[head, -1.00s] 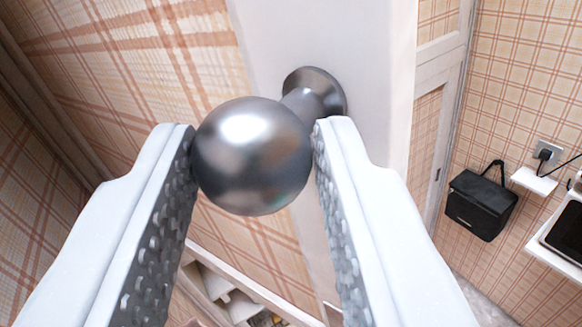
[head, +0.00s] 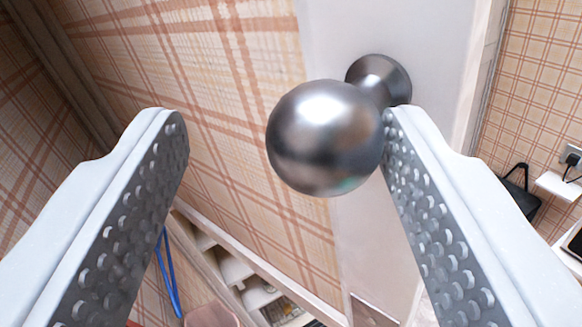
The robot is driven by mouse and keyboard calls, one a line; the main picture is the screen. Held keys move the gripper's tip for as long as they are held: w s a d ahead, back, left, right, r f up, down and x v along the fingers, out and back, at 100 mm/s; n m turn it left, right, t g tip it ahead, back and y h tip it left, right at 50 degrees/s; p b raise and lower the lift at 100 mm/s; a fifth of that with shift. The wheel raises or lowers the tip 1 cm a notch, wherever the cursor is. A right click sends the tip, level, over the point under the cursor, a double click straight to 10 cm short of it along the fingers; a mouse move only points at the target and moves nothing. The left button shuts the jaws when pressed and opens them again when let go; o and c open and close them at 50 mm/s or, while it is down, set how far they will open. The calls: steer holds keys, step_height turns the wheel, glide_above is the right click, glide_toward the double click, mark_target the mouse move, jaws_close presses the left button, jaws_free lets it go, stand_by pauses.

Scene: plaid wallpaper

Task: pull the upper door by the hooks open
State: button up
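A round, shiny metal knob (head: 325,138) on a short stem stands out from the white frame (head: 400,210) of a door with a plaid panel (head: 235,110). The knob is right of centre in the head view. My gripper (head: 285,118) is open, with its two textured pads wide apart. The knob is between the fingers, close to the right finger and apparently touching it. A wide gap separates the knob from the left finger. The hooks cannot be made out.
A black bag (head: 520,190) hangs at the right, partly hidden. White shelves (head: 240,270) and a blue strap-like thing (head: 168,275) show low down beyond the door.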

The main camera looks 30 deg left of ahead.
steer(key=shift+f, duration=0.2)
stand_by(0.3)
steer(key=v, duration=1.3)
steer(key=shift+s, duration=0.45)
steer(key=shift+d, duration=0.1)
